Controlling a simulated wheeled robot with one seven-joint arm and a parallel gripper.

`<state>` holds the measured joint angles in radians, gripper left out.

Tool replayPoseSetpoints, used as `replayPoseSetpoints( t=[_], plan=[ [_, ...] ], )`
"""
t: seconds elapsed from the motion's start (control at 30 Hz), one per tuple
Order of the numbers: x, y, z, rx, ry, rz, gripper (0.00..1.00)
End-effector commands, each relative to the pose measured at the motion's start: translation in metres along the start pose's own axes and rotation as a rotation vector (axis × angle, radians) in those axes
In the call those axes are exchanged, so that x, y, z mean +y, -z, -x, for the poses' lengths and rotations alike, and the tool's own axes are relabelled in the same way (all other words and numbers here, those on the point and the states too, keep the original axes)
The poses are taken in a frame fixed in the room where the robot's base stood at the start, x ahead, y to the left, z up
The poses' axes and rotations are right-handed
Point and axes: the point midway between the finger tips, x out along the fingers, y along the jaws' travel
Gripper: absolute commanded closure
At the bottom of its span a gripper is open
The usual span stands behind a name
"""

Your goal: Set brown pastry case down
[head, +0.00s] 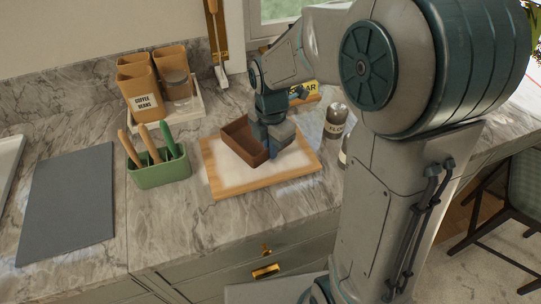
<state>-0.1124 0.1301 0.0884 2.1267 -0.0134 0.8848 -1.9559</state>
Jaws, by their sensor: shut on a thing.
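The brown pastry case (240,144) is an open rectangular box. It is over the pale top of a wooden-edged board (228,184) on the marble counter. I cannot tell whether its underside touches the board. My gripper (268,150) reaches down from above at the case's right side and is shut on its wall. The fingertips are partly hidden by the gripper body and the case.
A green utensil holder (160,175) stands left of the board, with a dark grey mat (68,205) farther left. A tray with brown canisters (138,84) and a glass jar (178,86) is behind. A flour jar (335,120) stands close on the right.

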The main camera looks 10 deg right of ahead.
Motion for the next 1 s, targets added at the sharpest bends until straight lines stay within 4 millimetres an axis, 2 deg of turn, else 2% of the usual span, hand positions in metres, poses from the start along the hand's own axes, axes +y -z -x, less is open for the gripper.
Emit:
replayPoseSetpoints(
  t=[0.3, 0.73, 0.8, 1.0],
  plan=[
    [0.001, 0.001, -0.037, 0.000, 0.002, -0.001, 1.00],
    [0.001, 0.001, -0.046, -0.001, -0.001, -0.001, 1.00],
    [0.001, 0.001, -0.044, -0.001, -0.001, -0.001, 0.75],
    [0.001, 0.001, -0.044, -0.001, -0.001, -0.001, 0.73]
  ],
)
